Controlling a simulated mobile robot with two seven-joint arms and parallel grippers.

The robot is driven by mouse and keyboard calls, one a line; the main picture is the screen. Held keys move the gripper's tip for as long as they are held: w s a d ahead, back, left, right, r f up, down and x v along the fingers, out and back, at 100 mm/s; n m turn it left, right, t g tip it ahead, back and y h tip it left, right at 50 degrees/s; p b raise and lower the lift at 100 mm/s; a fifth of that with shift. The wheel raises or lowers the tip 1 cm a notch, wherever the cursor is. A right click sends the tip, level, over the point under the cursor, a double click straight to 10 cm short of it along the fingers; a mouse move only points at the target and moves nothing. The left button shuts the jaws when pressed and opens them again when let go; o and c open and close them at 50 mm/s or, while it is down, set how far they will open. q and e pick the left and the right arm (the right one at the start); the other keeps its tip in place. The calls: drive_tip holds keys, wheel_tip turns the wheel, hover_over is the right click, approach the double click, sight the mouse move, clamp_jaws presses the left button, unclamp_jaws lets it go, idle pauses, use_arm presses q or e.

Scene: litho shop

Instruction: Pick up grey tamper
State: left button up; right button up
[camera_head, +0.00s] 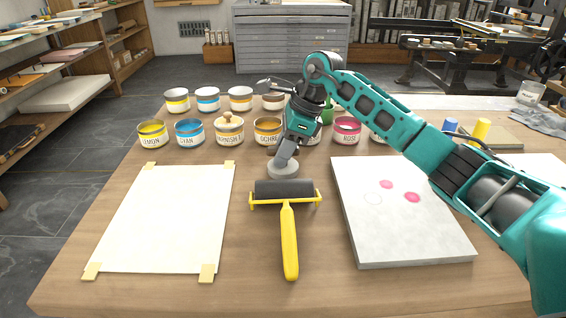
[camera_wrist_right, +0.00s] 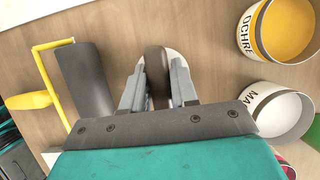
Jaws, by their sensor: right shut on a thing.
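The grey tamper (camera_head: 283,169) stands on the wooden table just behind the roller, its round grey base low at the tabletop. My right gripper (camera_head: 284,155) points down onto it from above, and its fingers hide most of the handle. In the right wrist view the tamper's dark brown handle (camera_wrist_right: 156,65) sits between the two fingers of my right gripper (camera_wrist_right: 158,88), with its pale round base beyond. The gripper is shut on the tamper. I cannot tell whether the base touches the table. My left gripper is not in view.
The brayer (camera_head: 285,190) with a yellow handle lies just in front of the tamper. A paper sheet (camera_head: 165,220) is taped at left, and a pale stone slab (camera_head: 400,235) lies at right. Ink cans, including the ochre can (camera_head: 268,131), stand close behind.

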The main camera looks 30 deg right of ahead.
clamp_jaws()
drive_tip(key=shift+r, duration=0.15)
wheel_tip(320, 180, up, 20)
drive_tip(key=p, duration=0.4)
drive_tip(key=shift+p, duration=0.4)
drive_tip(key=shift+o, duration=0.8)
unclamp_jaws()
clamp_jaws()
